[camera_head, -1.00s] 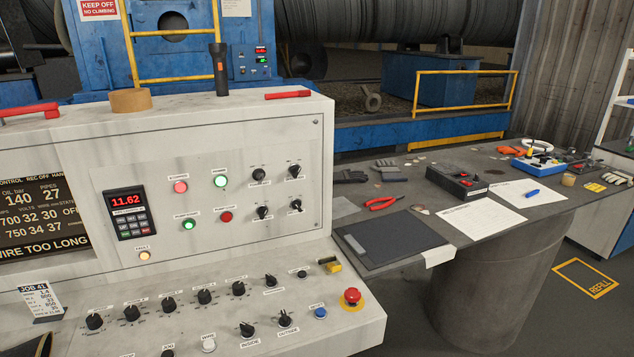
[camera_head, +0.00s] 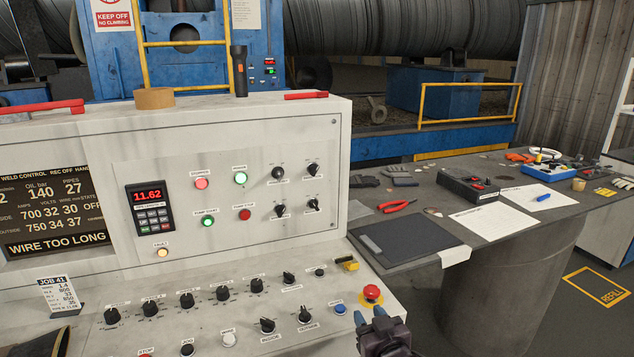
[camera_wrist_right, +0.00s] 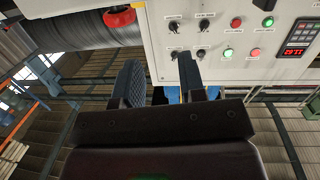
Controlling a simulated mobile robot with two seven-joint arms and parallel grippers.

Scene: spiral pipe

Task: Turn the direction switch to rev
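The sloped control panel (camera_head: 240,292) carries several black rotary switches. The upright panel (camera_head: 335,150) has four more black rotary switches, one of them the lower right switch (camera_head: 313,205). The labels are too small to tell which one is the direction switch. My right gripper (camera_head: 368,314) is at the bottom of the head view, by the blue button (camera_head: 340,309) and below the red emergency button (camera_head: 372,292). In the right wrist view its two fingers (camera_wrist_right: 160,82) stand apart with nothing between them.
A display (camera_head: 50,215) reads WIRE TOO LONG. A job card (camera_head: 58,294) stands on the slope. A torch (camera_head: 239,72) and tape roll (camera_head: 154,98) sit on the console top. The bench (camera_head: 480,255) at right holds a clipboard (camera_head: 415,243), pliers and papers.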

